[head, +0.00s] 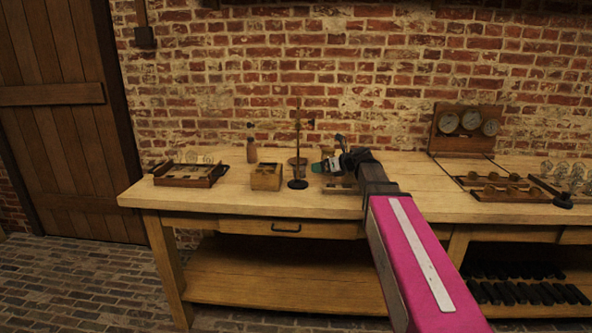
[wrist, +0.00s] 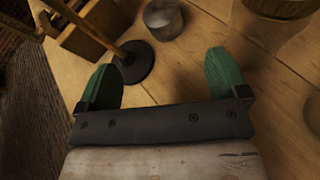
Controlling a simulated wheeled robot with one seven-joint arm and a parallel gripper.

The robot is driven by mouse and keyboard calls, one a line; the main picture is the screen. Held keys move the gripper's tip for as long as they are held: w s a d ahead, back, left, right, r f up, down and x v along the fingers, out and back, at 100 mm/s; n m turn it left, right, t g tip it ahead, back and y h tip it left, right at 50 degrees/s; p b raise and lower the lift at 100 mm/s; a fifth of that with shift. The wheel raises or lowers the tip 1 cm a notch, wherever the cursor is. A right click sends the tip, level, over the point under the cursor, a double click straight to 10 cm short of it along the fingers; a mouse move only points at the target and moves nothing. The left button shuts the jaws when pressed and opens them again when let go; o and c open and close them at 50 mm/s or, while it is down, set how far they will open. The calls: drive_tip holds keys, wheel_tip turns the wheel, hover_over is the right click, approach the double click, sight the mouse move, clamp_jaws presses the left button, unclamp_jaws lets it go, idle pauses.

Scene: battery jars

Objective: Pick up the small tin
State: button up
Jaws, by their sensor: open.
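The small tin (wrist: 163,20), a grey metal cylinder with an open or shiny top, stands on the wooden bench at the top middle of the wrist view. I cannot pick it out in the head view. My gripper (wrist: 162,68) has green fingertips spread wide apart with nothing between them. The tin is beyond the fingertips, roughly in line with the gap between them, and apart from them. In the head view my gripper (head: 324,166) is over the bench, just right of the wooden stand.
A stand with a round black base (wrist: 133,63) is close beside my left finger. A wooden box (wrist: 92,28) is beyond it. A large round vessel (wrist: 284,6) is at the top right. A tray (head: 190,175) and a bottle (head: 251,150) are further left; gauges (head: 468,121) are right.

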sight(304, 169)
drive_tip(key=shift+w+a+f, duration=0.1)
drive_tip(key=shift+w+a, duration=0.3)
drive_tip(key=shift+w, duration=0.05)
drive_tip(key=x, duration=1)
drive_tip(key=shift+f, duration=0.1)
drive_tip(key=shift+d, duration=0.1)
drive_tip(key=c, duration=1.1)
